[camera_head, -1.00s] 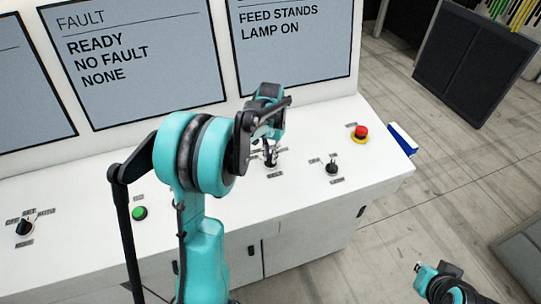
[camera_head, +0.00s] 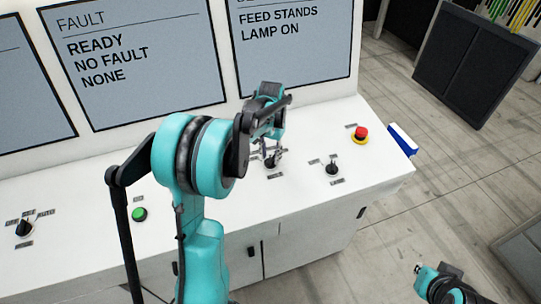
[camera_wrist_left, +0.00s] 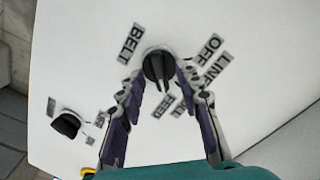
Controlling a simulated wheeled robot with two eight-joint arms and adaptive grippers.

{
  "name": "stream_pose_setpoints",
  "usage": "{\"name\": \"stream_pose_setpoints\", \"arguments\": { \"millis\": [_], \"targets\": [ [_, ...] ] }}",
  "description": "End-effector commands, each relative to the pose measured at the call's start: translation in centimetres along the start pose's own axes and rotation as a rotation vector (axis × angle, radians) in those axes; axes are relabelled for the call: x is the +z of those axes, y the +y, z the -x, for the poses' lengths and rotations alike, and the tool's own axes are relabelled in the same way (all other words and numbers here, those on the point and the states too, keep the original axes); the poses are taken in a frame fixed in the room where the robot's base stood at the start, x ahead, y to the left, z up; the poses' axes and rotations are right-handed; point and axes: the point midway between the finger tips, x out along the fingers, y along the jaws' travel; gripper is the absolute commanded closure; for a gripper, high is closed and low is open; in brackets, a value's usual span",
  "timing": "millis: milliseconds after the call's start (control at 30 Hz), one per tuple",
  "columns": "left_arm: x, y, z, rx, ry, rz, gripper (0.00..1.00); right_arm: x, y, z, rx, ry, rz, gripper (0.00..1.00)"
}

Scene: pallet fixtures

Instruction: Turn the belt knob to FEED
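The belt knob (camera_wrist_left: 152,66) is black and round with a raised bar, on the white panel beside the BELT label (camera_wrist_left: 131,44). In the left wrist view its bar points down the picture. An OFF label (camera_wrist_left: 211,47) and a LINE label (camera_wrist_left: 213,72) lie to its right; lower labels are partly hidden and hard to read. My left gripper (camera_wrist_left: 160,85) is open, its fingers on either side of the knob, not visibly closed on it. In the head view, the left gripper (camera_head: 270,155) is over the knob (camera_head: 271,164). My right gripper (camera_head: 419,268) is low at the right, away from the panel.
Another black knob (camera_head: 332,169) stands right of the belt knob, with a red emergency button (camera_head: 361,133) beyond it. A green button (camera_head: 139,214) and a further knob (camera_head: 25,228) are at the left. Screens (camera_head: 135,60) rise behind the panel.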

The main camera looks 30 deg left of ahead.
Motion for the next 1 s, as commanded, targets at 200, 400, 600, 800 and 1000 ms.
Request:
{"name": "stream_pose_setpoints", "arguments": {
  "millis": [200, 400, 600, 800, 1000],
  "targets": [
    [0.0, 0.0, 4.1, 0.000, 0.000, 0.000, 0.66, 0.0, 0.0, 0.0, 0.000, 0.000, 0.000, 1.00],
    [0.0, 0.0, 8.3, 0.000, 0.000, 0.000, 0.66, 0.0, 0.0, 0.0, 0.000, 0.000, 0.000, 1.00],
    [0.0, 0.0, 10.8, 0.000, 0.000, 0.000, 0.66, 0.0, 0.0, 0.0, 0.000, 0.000, 0.000, 1.00],
    [0.0, 0.0, 11.4, 0.000, 0.000, 0.000, 0.66, 0.0, 0.0, 0.0, 0.000, 0.000, 0.000, 1.00],
    [0.0, 0.0, 11.4, 0.000, 0.000, 0.000, 0.66, 0.0, 0.0, 0.0, 0.000, 0.000, 0.000, 1.00]
  ]
}}
